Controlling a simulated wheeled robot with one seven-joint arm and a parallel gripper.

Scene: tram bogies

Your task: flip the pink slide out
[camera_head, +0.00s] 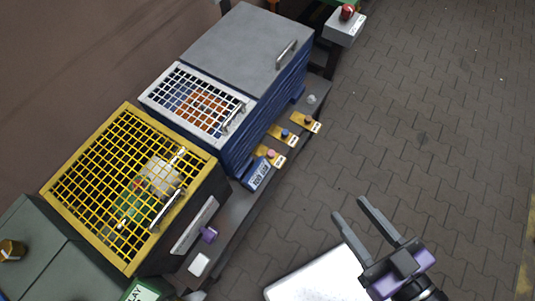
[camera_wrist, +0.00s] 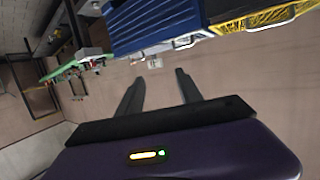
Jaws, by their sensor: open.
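The pink slide (camera_head: 271,154) is a small pink knob on a yellow plate, on the dark ledge in front of the blue box. It sits in a row with a blue-knobbed plate (camera_head: 284,135) and a dark-knobbed plate (camera_head: 307,122). My gripper (camera_head: 349,206) is open and empty, to the lower right of the pink slide and well apart from it. In the wrist view the open fingers (camera_wrist: 158,76) show with nothing between them. I cannot make out the pink slide in the wrist view.
A blue meter-like block (camera_head: 258,174) stands beside the pink slide. A yellow-grid box (camera_head: 95,150) and a blue box with a grey lid (camera_head: 240,50) stand behind the ledge. A purple knob (camera_head: 208,235) is at lower left. Paved floor (camera_head: 420,130) at right is clear.

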